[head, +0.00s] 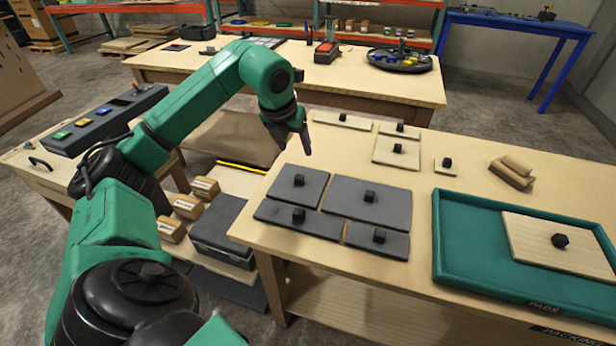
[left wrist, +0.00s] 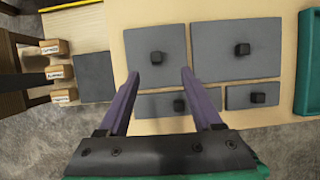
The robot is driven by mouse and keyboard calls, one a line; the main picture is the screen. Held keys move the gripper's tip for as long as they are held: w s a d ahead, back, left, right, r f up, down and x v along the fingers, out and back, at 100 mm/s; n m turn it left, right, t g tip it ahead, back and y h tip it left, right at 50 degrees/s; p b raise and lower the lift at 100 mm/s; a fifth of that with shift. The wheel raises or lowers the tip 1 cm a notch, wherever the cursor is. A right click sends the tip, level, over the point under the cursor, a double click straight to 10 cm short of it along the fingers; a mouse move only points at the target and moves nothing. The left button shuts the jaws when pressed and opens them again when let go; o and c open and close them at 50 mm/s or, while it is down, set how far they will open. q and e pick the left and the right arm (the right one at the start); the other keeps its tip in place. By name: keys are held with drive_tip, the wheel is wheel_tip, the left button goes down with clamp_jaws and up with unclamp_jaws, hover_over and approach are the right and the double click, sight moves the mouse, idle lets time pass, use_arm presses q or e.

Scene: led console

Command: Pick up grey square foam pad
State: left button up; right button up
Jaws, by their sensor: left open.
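The grey square foam pad (head: 310,189) with a black knob lies flat at the back left of a group of grey pads on the near table. In the left wrist view, the same pad (left wrist: 140,44) lies just beyond my fingertips, its knob roughly between them in line. My left gripper (head: 300,146) hangs above and behind the pad in the head view, its fingers pointing down. In the left wrist view, my left gripper (left wrist: 160,75) has its fingers spread apart with nothing between them. My right gripper is not in view.
Beside the pad are a larger grey pad (head: 385,205) and two narrow grey pads (head: 275,213) (head: 397,246). Several wooden pieces with knobs lie behind. A green tray (head: 450,277) holding a wooden board (head: 525,240) stands at the right. Wooden blocks (head: 512,172) lie behind the tray.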

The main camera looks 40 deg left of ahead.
use_arm(q)
approach(300, 175)
drive_tip(key=p+x, duration=0.2)
drive_tip(key=x, duration=0.6)
drive_tip(key=shift+w+f+p, duration=0.2)
drive_tip(key=shift+f+p, duration=0.05)
drive_tip(key=shift+p, duration=0.1)
drive_tip(key=shift+w+a+f, duration=0.15)
drive_tip(key=shift+f, duration=0.15)
drive_tip(key=shift+r, duration=0.1)
clamp_jaws()
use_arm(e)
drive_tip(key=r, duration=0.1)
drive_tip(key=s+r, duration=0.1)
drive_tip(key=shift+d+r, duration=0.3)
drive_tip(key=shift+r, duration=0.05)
